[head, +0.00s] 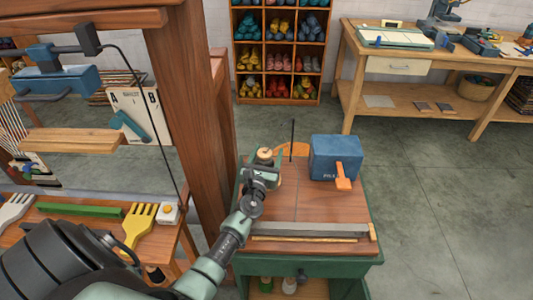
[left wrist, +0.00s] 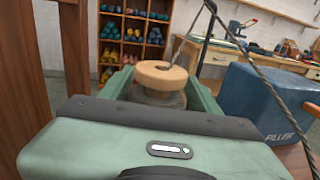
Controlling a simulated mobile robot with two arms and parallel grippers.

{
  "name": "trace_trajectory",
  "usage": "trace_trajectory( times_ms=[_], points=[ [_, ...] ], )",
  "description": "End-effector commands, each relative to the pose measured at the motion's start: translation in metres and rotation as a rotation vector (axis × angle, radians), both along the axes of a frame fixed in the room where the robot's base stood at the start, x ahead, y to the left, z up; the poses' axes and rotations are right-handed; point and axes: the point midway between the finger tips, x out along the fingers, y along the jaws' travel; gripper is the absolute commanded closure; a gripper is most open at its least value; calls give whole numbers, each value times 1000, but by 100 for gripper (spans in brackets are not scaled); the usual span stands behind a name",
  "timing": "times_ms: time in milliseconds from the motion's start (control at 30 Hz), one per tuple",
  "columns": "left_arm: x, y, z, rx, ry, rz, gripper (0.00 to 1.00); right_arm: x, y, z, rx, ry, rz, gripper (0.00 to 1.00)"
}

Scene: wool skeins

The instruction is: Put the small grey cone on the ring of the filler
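The small grey cone (left wrist: 160,97) has a pale wooden disc with a hole on top. In the head view its top (head: 265,154) shows at my left gripper (head: 266,158), over the table's far left corner. In the left wrist view the green fingers stand on both sides of the cone; I cannot tell whether they press on it. Its foot is hidden. The filler is a blue box (head: 335,157) with an orange lever, and it also shows in the left wrist view (left wrist: 255,98). A thin dark rod rises by an orange, partly hidden round piece (head: 294,149). My right gripper is out of view.
The filler stands on a small green table with a wooden top (head: 320,205); a grey bar (head: 310,230) lies along its front. A thick wooden post (head: 190,100) stands close left of my arm. Yarn shelves (head: 281,87) and a workbench (head: 460,60) are behind.

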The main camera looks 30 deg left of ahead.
Motion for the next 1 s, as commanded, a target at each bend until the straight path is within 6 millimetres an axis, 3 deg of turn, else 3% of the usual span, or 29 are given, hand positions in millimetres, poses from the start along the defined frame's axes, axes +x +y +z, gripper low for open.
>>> trace_trajectory(
  times_ms=[433,800,1000],
  points=[
    [-6,-3,1,-1,-3,-1,26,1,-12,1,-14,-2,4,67],
    [-75,-28,-1,0,0,-2,26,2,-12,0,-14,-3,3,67],
    [-103,-38,0,-2,-2,-1,26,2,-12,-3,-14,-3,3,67]
  ],
)
